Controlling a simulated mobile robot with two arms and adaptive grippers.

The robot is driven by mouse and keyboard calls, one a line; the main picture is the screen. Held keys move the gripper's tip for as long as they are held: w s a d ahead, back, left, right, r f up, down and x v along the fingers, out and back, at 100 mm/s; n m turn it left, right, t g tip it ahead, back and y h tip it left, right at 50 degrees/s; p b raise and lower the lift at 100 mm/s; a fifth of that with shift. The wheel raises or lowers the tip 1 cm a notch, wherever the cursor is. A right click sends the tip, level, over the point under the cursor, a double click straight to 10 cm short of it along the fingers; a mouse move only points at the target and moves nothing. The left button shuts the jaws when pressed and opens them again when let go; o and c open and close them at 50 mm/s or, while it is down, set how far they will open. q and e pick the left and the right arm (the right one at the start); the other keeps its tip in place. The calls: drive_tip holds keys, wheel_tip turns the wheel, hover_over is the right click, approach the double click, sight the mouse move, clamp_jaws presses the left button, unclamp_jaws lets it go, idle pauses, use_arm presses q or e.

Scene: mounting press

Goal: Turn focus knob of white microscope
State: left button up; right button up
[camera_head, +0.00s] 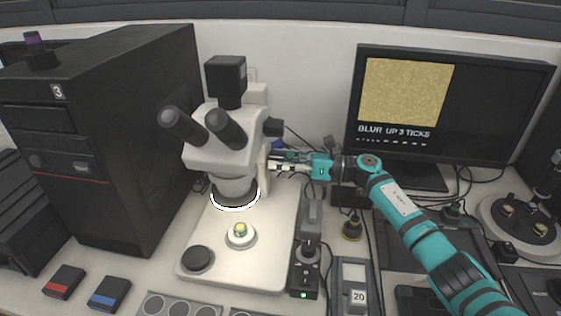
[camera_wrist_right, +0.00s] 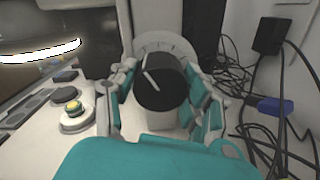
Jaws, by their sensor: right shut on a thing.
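The white microscope (camera_head: 222,152) stands at the middle left, with black eyepieces, a lit ring and a small yellow-topped sample (camera_head: 240,231) on its base. The right wrist view shows its black focus knob (camera_wrist_right: 160,92) with a white pointer line, in front of a pale disc with tick marks. My right gripper (camera_head: 277,162) is at the column's right side. In the wrist view its fingers (camera_wrist_right: 160,80) are on both sides of the knob, shut on it. In the head view the gripper hides the knob. My left gripper is out of view.
A monitor (camera_head: 480,106) at the back right shows a yellow patch and "BLUR UP 3 TICKS". A black tower (camera_head: 130,140) stands left of the microscope. A black control box (camera_head: 304,270) is beside the base. Loose cables (camera_wrist_right: 285,120) hang right of the gripper.

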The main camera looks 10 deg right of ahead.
drive_tip(key=shift+f+m+b, duration=0.15)
drive_tip(key=shift+m+b, duration=0.3)
drive_tip(key=shift+m, duration=1.35)
drive_tip(key=o, duration=1.2)
drive_tip(key=shift+c, duration=0.2)
drive_tip(key=v, duration=1.2)
